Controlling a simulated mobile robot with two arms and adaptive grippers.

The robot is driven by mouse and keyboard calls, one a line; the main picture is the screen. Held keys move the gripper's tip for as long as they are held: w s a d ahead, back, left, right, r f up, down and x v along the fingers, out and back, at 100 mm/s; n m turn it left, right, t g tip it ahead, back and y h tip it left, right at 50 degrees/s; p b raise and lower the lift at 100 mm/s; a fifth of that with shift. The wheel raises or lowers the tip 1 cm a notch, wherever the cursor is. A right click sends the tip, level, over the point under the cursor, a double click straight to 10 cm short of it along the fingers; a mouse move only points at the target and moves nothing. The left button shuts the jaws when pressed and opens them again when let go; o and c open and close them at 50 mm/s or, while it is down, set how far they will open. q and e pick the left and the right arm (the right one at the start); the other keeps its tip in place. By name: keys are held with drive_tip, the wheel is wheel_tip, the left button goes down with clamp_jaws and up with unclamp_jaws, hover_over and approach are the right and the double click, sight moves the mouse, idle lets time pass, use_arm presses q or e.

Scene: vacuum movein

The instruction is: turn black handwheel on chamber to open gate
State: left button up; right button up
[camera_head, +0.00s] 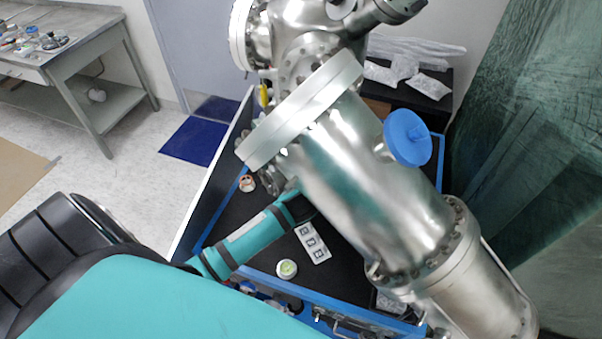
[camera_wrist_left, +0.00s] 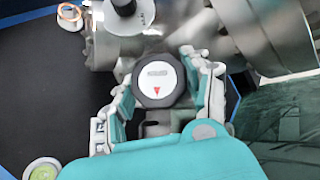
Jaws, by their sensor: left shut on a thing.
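The black handwheel (camera_wrist_left: 157,80) shows in the left wrist view, with a white face and a red triangle pointing down. My left gripper (camera_wrist_left: 160,72) has its two fingers on opposite sides of the handwheel and is shut on it. The steel chamber (camera_head: 370,175) fills the middle of the head view. My left arm (camera_head: 250,238) reaches in from the lower left to beneath the chamber's side, which hides the handwheel and the left gripper in the head view. The gate's state cannot be seen. My right gripper is not in view.
The chamber stands over a black-topped cart with a blue edge. A blue cap (camera_head: 407,137) sits on the chamber's right side. A white tag (camera_head: 312,242) and a round green-white container (camera_head: 286,269) lie on the cart. A grey bench (camera_head: 75,60) stands far left; a green curtain hangs right.

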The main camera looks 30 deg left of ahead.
use_arm(q)
drive_tip(key=o, duration=1.2)
drive_tip(key=shift+a, duration=0.1)
drive_tip(key=v, duration=1.2)
drive_tip(key=shift+r, duration=0.1)
